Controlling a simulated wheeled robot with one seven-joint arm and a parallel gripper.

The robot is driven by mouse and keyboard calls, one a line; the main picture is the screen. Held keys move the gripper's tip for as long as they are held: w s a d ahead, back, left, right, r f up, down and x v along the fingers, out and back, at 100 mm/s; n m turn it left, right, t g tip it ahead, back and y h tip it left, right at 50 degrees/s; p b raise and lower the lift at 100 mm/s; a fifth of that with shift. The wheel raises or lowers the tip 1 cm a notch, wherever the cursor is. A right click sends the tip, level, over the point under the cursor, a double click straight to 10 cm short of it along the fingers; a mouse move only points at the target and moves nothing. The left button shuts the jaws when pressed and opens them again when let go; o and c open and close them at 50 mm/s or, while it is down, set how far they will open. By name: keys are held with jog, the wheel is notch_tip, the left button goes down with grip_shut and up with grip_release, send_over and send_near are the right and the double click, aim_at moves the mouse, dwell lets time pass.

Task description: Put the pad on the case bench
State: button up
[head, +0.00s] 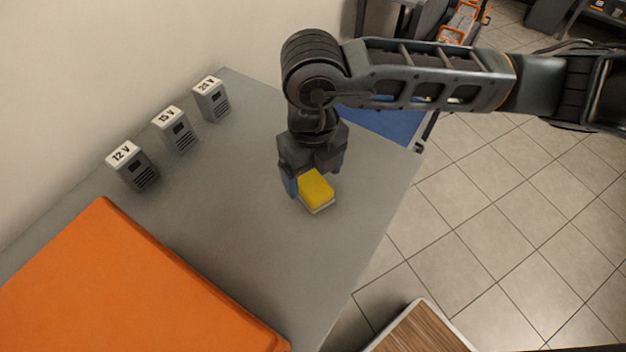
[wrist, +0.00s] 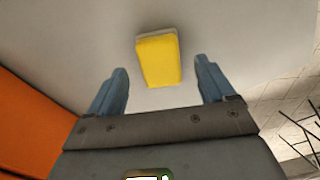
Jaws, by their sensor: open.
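The pad (head: 316,188) is a small yellow block with a pale layer along one side. It lies on the grey bench (head: 262,255), near the right edge. It also shows in the wrist view (wrist: 159,60), ahead of and between the two blue fingers. My gripper (head: 300,187) is open just beside the pad, pointing down at the bench. I cannot tell which surface is the case bench.
Three grey power units, marked 12 V (head: 132,166), 15 V (head: 174,130) and 24 V (head: 211,99), stand along the wall. A large orange panel or case (head: 115,285) covers the near left. A blue surface (head: 385,128) lies behind my arm. A wood-topped surface (head: 425,330) stands at the bottom.

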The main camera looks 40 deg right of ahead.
aim_at(313, 184)
notch_tip(313, 184, up, 8)
dwell(0.8)
